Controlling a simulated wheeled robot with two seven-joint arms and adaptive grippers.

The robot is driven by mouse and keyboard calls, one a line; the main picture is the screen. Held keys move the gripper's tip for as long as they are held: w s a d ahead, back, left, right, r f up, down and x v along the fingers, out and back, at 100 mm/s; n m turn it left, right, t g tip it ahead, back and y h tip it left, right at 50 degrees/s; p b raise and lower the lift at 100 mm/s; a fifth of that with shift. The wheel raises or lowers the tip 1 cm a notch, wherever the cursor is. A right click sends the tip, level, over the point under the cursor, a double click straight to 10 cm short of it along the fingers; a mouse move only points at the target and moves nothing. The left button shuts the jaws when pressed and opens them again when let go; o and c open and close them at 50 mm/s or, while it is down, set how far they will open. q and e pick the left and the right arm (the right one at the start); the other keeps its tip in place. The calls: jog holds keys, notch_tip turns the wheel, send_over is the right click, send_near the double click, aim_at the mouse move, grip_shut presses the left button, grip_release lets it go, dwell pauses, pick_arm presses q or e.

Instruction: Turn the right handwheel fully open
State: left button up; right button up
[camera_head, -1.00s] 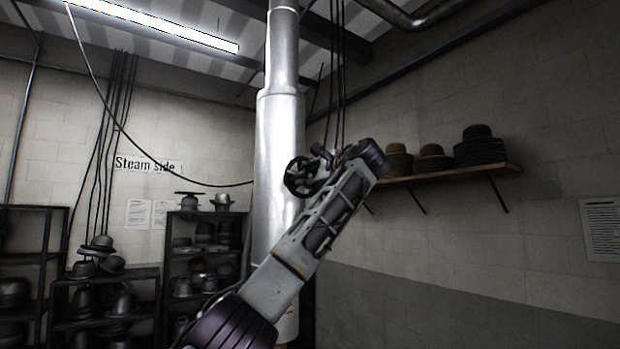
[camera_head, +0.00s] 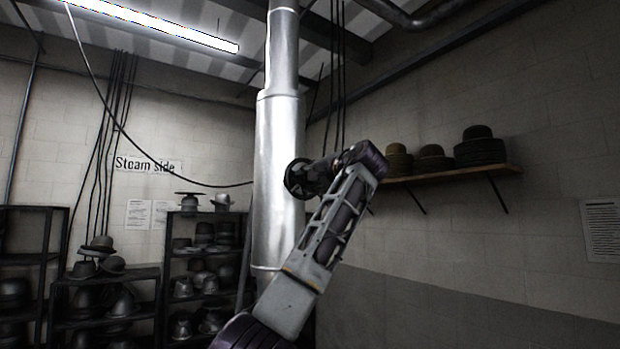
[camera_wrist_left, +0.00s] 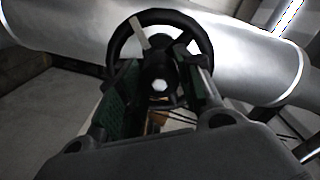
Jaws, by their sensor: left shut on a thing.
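The dark handwheel (camera_head: 291,180) is mounted on the front of a tall silver steam pipe. It is partly hidden by my left gripper (camera_head: 305,177) in the head view. In the left wrist view, the round black rim of the handwheel (camera_wrist_left: 165,15) faces me, with a pale marked spoke at upper left and a bright bolt at its hub. The fingers of my left gripper (camera_wrist_left: 158,65) reach in on both sides of the hub, shut on the handwheel. The exact contact is hard to see. My right gripper is not in view.
The silver pipe (camera_head: 279,130) rises to the ceiling right behind the wheel. A wooden wall shelf (camera_head: 450,175) with hats juts out at right. Dark racks (camera_head: 165,262) with hats and metal forms stand at left. Thin cables hang near the pipe.

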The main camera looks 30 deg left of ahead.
pick_arm(q)
jog(key=n, duration=0.8)
jog(key=n+p, duration=0.1)
jog(key=n, duration=1.7)
jog(key=shift+w+f, duration=0.1)
jog(key=shift+f, duration=0.2)
jog(key=shift+n, duration=0.4)
jog(key=o, duration=0.7)
jog(key=shift+o, duration=0.4)
jog(key=shift+r, duration=0.15)
jog(key=shift+d, duration=0.1)
